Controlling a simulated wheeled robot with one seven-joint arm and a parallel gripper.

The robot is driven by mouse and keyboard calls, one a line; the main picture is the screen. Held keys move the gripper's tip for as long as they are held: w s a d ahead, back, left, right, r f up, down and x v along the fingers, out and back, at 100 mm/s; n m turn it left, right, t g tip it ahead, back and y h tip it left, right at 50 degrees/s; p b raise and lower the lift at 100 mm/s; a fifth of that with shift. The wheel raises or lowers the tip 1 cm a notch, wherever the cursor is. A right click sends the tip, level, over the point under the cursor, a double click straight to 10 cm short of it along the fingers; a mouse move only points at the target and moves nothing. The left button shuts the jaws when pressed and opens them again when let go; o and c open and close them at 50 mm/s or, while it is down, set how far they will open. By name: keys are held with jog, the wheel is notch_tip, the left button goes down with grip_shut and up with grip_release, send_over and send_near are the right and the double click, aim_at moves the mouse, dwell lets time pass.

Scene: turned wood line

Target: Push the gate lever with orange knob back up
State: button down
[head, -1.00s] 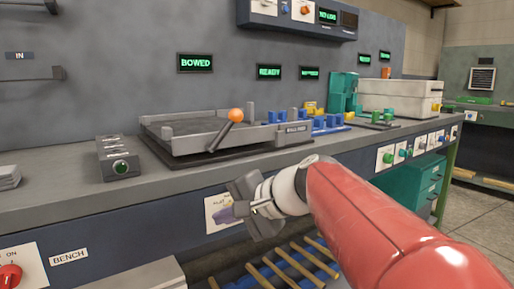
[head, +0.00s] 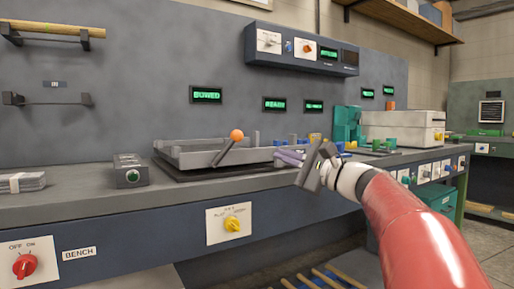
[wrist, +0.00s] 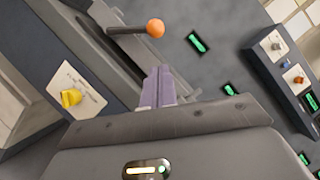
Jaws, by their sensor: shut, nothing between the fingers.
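The gate lever with the orange knob (head: 237,135) stands at the front of a grey tray-like fixture (head: 185,158) on the bench. Its dark arm slants up to the right, with the knob at its top end. The lever's knob also shows in the wrist view (wrist: 155,28), above and apart from my fingertips. My gripper (head: 278,157) is shut and empty, with its purple fingers together. In the head view it is right of the lever, at about bench-top height, pointing left. The fingers also show in the wrist view (wrist: 158,75). The gripper hides the fixture's right end.
A small box with a green button (head: 132,175) sits left of the fixture. A yellow knob panel (head: 229,225) and a red knob (head: 25,265) are on the bench front. A control box (head: 300,50) hangs above. Blue and teal parts stand behind my gripper.

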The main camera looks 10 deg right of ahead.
jog(key=p+x, duration=0.1)
jog(key=x, duration=0.9)
jog(key=shift+r, duration=0.1)
jog(key=shift+a+r+n+p, duration=0.15)
jog(key=shift+r+n+p, duration=0.05)
jog(key=shift+n+p, duration=0.2)
jog(key=shift+r+g, duration=0.15)
jog(key=shift+g, duration=0.15)
jog(key=s+a+r+n+g+h+p, duration=0.1)
jog(key=s+a+r+n+h+p, duration=0.1)
jog(key=a+n, duration=0.4)
jog(key=s+a+r+n+g+h+p, duration=0.2)
jog(key=a+n+h+p, duration=0.1)
jog(key=a+n, duration=0.4)
jog(key=shift+s+r+p, duration=0.2)
jog(key=shift+r+p, duration=0.05)
jog(key=shift+p, duration=0.35)
jog(key=shift+a+g, duration=0.15)
jog(key=shift+g, duration=0.25)
